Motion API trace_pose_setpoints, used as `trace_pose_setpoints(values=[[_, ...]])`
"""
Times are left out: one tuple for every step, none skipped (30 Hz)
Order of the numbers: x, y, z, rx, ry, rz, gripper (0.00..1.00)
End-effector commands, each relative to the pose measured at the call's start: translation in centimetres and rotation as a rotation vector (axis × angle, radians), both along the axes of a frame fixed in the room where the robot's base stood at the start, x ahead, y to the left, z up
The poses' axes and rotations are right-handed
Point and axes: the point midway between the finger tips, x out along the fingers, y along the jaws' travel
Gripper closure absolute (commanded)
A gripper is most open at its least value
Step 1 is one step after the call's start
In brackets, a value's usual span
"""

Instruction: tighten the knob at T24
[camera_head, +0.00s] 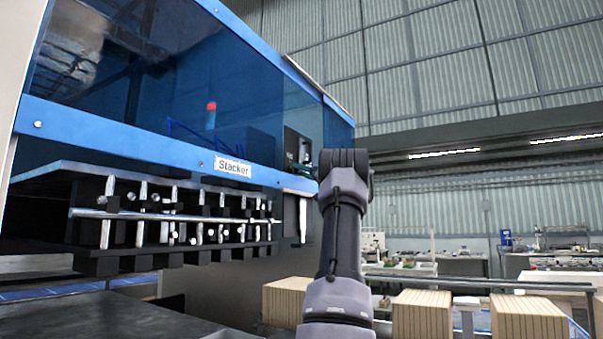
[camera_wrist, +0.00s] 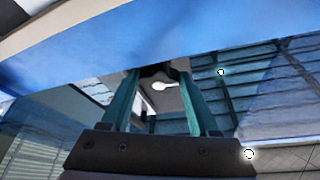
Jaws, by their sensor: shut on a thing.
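In the wrist view, the two teal fingers of my gripper (camera_wrist: 158,78) reach up towards the blue machine panel. They are shut on a dark knob (camera_wrist: 155,70) between their tips, just under the panel edge; only part of it shows. A small white key-shaped mark or part (camera_wrist: 168,86) shows between the fingers. In the head view, my gripper (camera_head: 312,171) is mostly hidden by my wrist, at the right end of the blue stacker machine. No T24 label can be read in either view.
The blue machine (camera_head: 150,135) with a "Stacker" plate (camera_head: 233,168) fills the left. A row of metal rods and black blocks (camera_head: 172,232) hangs below it. Stacks of brown board (camera_head: 422,314) stand at the lower right.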

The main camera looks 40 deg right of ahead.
Motion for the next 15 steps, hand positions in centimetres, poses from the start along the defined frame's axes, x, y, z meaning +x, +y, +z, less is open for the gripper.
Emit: trace_pose_setpoints(values=[[-0.05, -0.06, 0.01, 0.0, -0.001, 0.0, 0.31], [-0.05, -0.06, 0.01, 0.0, -0.001, 0.0, 0.2], [-0.05, -0.07, 0.01, 0.0, -0.001, 0.0, 0.08], [-0.04, -0.07, 0.01, 0.0, -0.001, 0.0, 0.08], [-0.04, -0.06, 0.0, 0.0, -0.001, 0.0, 0.08], [-0.04, -0.06, 0.0, 0.0, -0.001, 0.0, 0.08], [-0.04, -0.06, -0.01, -0.001, -0.001, -0.001, 0.08], [-0.03, -0.05, 0.0, -0.001, -0.001, -0.001, 0.08], [-0.03, -0.06, 0.0, -0.001, 0.0, 0.0, 0.08], [-0.03, -0.04, -0.01, -0.001, 0.0, 0.0, 0.08], [-0.03, -0.05, -0.01, -0.001, 0.0, 0.0, 0.08], [-0.07, -0.06, -0.03, -0.001, 0.0, 0.0, 0.08], [-0.16, -0.1, -0.06, -0.001, 0.0, -0.001, 0.08], [-0.32, -0.14, -0.1, -0.001, 0.0, -0.001, 0.08], [-0.63, -0.25, -0.23, 0.0, 0.001, -0.002, 0.08]])
